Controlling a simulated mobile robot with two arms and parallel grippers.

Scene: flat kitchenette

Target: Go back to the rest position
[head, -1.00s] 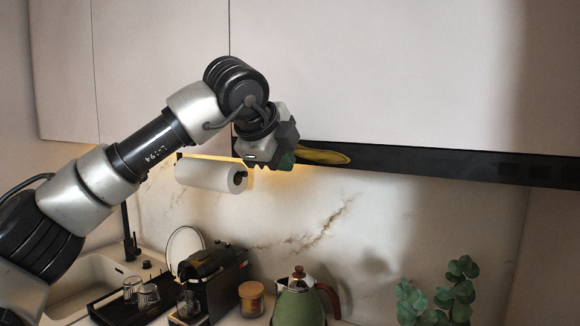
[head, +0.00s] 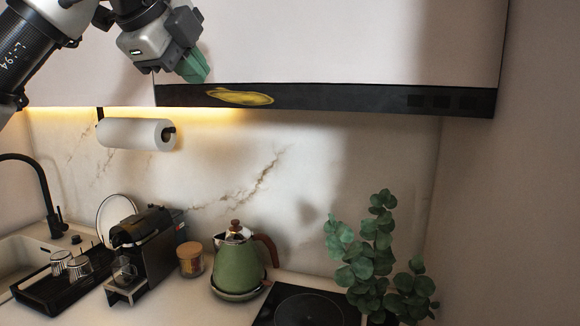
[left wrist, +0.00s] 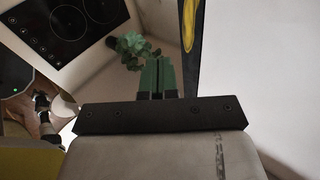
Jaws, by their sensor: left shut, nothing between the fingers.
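My left gripper (head: 194,68) comes in from the upper left of the head view. Its green fingers are closed together with nothing between them, in front of the upper cabinet and just above the dark hood strip (head: 340,98). In the left wrist view the green fingers (left wrist: 157,75) also lie side by side, pointing past the plant. My right gripper is in neither view.
Below are a paper towel roll (head: 136,134), a coffee machine (head: 146,250), a green kettle (head: 238,262), a hob (head: 300,308) and a leafy plant (head: 368,252). A tray with glasses (head: 50,290) stands by the sink. A wall (head: 520,210) closes the right side.

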